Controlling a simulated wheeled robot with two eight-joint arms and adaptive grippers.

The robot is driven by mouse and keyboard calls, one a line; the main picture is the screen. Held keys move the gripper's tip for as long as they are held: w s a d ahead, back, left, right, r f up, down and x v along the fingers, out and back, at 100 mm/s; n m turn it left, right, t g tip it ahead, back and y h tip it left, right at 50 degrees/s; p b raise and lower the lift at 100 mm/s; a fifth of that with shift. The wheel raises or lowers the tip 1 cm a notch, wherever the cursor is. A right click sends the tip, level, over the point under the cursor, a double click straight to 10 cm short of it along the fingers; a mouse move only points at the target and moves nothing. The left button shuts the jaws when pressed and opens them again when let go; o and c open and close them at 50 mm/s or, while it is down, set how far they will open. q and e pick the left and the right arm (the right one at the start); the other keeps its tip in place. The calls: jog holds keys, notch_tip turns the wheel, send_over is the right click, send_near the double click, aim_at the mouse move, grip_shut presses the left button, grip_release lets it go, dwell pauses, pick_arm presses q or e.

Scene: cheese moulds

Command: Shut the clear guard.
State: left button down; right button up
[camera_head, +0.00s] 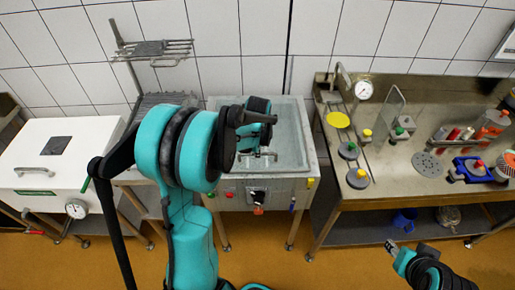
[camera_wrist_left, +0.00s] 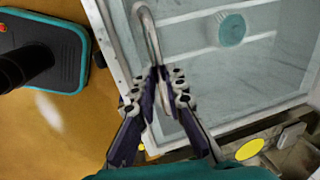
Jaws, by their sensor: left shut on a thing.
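The clear guard (camera_head: 290,130) is a see-through pane at the square metal tank in the middle of the head view; its exact tilt is hard to tell there. In the left wrist view the pane (camera_wrist_left: 255,85) fills the upper right, with a pale frame along its edge. My left gripper (camera_head: 258,156) is at the front of the tank. In the wrist view its fingers (camera_wrist_left: 166,78) are shut on the guard's bent metal handle (camera_wrist_left: 150,35). My arm hides part of the tank. My right gripper (camera_head: 391,246) is low at the right, away from the guard; its fingers are too small to judge.
A white lidded vat (camera_head: 95,140) stands at the left, with a wire rack (camera_head: 155,50) behind. A steel bench (camera_head: 400,170) on the right carries weights, bottles, a small upright pane (camera_head: 392,106) and a blue tool (camera_head: 470,167). Open floor lies in front.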

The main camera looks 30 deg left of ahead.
pick_arm(q)
jog(key=shift+s+f, duration=0.15)
jog(key=shift+f, duration=0.25)
jog(key=shift+d+r, duration=0.1)
jog(key=c, duration=1.6)
grip_release()
pick_arm(e)
jog(key=shift+f, duration=0.25)
pick_arm(q)
jog(key=r, duration=0.4)
jog(key=s+r, duration=0.1)
jog(key=r, duration=0.2)
jog(key=s+d+r, duration=0.1)
jog(key=r, duration=0.3)
jog(key=shift+d+r, duration=0.1)
jog(key=shift+r, duration=0.2)
